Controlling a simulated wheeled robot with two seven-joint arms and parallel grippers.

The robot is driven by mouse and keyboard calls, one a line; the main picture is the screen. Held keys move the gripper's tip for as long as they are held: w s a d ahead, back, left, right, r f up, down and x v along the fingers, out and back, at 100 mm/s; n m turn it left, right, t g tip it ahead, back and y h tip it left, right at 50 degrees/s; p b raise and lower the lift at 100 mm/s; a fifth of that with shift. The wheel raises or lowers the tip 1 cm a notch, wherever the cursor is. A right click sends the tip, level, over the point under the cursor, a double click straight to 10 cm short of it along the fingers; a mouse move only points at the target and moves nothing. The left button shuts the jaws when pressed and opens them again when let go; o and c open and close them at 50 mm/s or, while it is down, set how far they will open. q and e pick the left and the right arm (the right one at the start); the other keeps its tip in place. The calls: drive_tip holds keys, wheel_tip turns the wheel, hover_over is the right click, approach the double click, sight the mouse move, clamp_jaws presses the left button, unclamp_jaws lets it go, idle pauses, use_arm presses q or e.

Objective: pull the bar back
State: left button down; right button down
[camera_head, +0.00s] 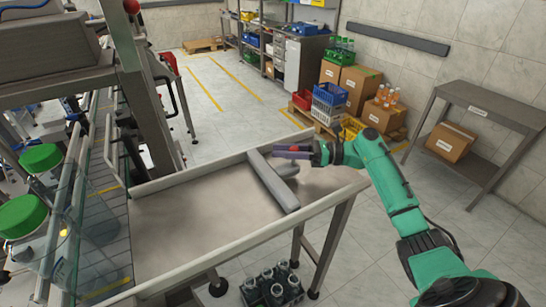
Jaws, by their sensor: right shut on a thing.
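The bar (270,182) is a grey T-shaped piece lying across the right part of the metal table (190,225). Its long side runs from the table's far edge towards the near edge, and a short stem points right. My right gripper (284,151), with dark purplish fingers, comes in from the right at the bar's far end. It is shut on the bar; the exact grip is partly hidden by the fingers and wrist. My left gripper is not in view.
Raised rims edge the table; its surface left of the bar is bare. A conveyor and glass panel with green-capped jars (22,216) stand at the left. A crate of dark bottles (272,288) sits below the table's near edge. Boxes and crates stand behind.

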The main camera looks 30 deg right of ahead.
drive_tip(key=shift+d+r, duration=0.15)
drive_tip(key=c, duration=0.5)
unclamp_jaws()
drive_tip(key=shift+d, duration=0.2)
drive_tip(key=shift+s+d+f, duration=0.1)
drive_tip(key=shift+f, duration=0.1)
drive_tip(key=b+v, duration=0.4)
drive_tip(key=v, duration=1)
drive_tip(key=shift+d+b, duration=0.15)
drive_tip(key=shift+b, duration=0.25)
drive_tip(key=shift+r, duration=0.1)
